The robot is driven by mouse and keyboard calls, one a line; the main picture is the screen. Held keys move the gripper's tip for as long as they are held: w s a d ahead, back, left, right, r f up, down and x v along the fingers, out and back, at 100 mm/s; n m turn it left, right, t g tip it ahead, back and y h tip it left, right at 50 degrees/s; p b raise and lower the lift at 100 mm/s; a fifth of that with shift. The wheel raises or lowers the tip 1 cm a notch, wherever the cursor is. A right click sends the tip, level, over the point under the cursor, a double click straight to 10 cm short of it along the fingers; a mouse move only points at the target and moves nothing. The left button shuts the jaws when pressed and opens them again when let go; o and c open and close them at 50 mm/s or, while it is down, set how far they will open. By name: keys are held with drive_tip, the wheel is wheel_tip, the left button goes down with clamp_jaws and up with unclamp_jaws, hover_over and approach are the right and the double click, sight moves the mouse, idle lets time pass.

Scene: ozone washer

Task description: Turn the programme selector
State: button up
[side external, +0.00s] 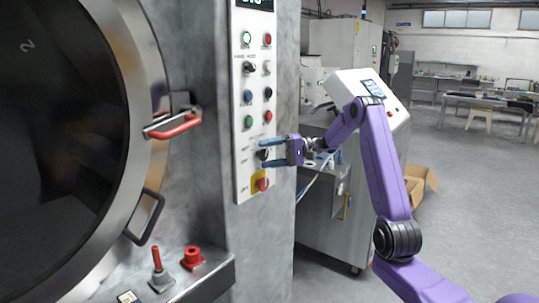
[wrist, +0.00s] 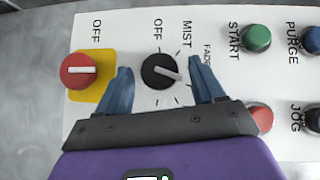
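A round black selector knob (wrist: 160,72) with a white pointer line is on the white control panel (wrist: 213,95). Its pointer points right and slightly down in the wrist view, and "OFF" and "MIST" are printed above it. My gripper (wrist: 162,66) is open, with one blue finger on each side of the knob. Small gaps show between the fingers and the knob. In the side external view my gripper (side external: 263,152) reaches the lower part of the panel from the right, and its fingers partly hide the knob.
A red rotary switch (wrist: 79,70) on a yellow plate is close to the left finger. Green (wrist: 256,38) and red (wrist: 259,117) buttons lie to the right. A red-gripped door handle (side external: 173,127) sticks out left of the panel, above a ledge with red controls (side external: 192,258).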

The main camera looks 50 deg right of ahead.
drive_tip(key=v, duration=1.7)
drive_tip(key=shift+s, duration=0.25)
drive_tip(key=shift+w+r, duration=0.1)
drive_tip(key=s+a+f+n+g, duration=0.15)
drive_tip(key=a+g, duration=0.25)
drive_tip(key=a, duration=0.6)
drive_tip(key=a+f+n+g+h, duration=0.1)
drive_tip(key=a+f+n+g, duration=0.2)
drive_tip(key=a, duration=0.6)
drive_tip(key=s+a+f+n+g, duration=0.15)
drive_tip(key=a+g, duration=0.35)
drive_tip(key=a, duration=0.5)
drive_tip(key=s+a+f+n+h, duration=0.2)
drive_tip(key=s+a+n+h, duration=0.1)
drive_tip(key=s, duration=0.5)
drive_tip(key=s+a+f+n+h, duration=0.2)
drive_tip(key=s+a+n+h, duration=0.1)
drive_tip(key=s+n, duration=0.3)
drive_tip(key=s+a+f+n+h, duration=0.1)
drive_tip(key=s+a+n+h, duration=0.2)
drive_tip(key=s, duration=0.6)
drive_tip(key=shift+s+a+f+n+h, duration=0.35)
drive_tip(key=shift+n+h, duration=0.35)
drive_tip(key=shift+n, duration=0.4)
